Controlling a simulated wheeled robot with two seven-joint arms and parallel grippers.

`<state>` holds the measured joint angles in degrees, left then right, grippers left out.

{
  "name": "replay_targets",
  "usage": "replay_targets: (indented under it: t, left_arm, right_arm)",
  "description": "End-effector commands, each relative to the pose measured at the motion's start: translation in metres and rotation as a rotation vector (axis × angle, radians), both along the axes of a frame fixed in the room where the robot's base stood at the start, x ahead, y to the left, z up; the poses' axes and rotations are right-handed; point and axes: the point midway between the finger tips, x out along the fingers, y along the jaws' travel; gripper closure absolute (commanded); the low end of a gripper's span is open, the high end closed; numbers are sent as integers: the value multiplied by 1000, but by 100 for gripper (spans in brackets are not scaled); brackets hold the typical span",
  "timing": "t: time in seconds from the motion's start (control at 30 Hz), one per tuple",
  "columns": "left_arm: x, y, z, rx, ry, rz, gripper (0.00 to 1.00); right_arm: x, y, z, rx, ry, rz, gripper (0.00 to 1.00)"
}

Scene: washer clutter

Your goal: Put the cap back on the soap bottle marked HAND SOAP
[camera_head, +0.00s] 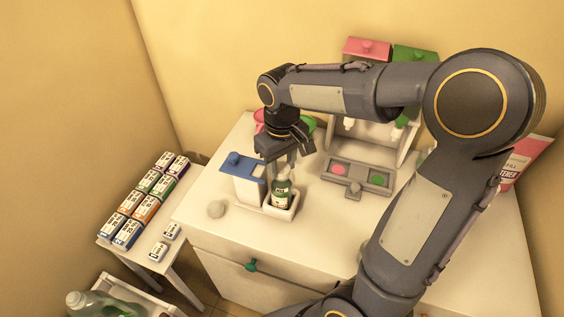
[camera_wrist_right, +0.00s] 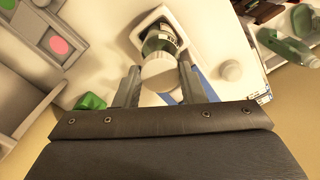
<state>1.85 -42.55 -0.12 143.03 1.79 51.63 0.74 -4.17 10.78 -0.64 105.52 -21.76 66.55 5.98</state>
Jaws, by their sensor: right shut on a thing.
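A small dark green bottle (camera_head: 281,193) with a pale label stands in a white open holder (camera_head: 292,209) on the white top. In the right wrist view the bottle (camera_wrist_right: 160,42) shows just beyond the cap; its label is too small to read for sure. My right gripper (camera_head: 285,161) is above the bottle. It is shut on a white round cap (camera_wrist_right: 159,75), seen between its two fingers in the right wrist view. The cap overlaps the bottle's top in that view; I cannot tell if they touch. My left gripper is not in view.
A white box with a blue lid (camera_head: 242,163) stands close left of the bottle. A pale round knob (camera_head: 216,209) lies nearer the left edge. A grey tray with pink and green discs (camera_head: 357,176) is to the right. Boxed packs (camera_head: 147,207) fill a side table.

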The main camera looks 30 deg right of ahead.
Motion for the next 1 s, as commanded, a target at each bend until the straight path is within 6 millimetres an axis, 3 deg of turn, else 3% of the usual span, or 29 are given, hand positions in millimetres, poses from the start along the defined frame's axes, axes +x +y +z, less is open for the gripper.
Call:
replay_targets:
  t: [0.7,0.73,0.9,1.0]
  left_arm:
    - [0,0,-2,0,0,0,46]
    - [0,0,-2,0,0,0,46]
    - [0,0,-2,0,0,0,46]
    - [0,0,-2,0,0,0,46]
  right_arm:
    - [0,0,-4,0,1,0,84]
    - [0,0,-4,0,0,0,61]
    - [0,0,-4,0,0,0,39]
    - [0,0,-4,0,0,0,38]
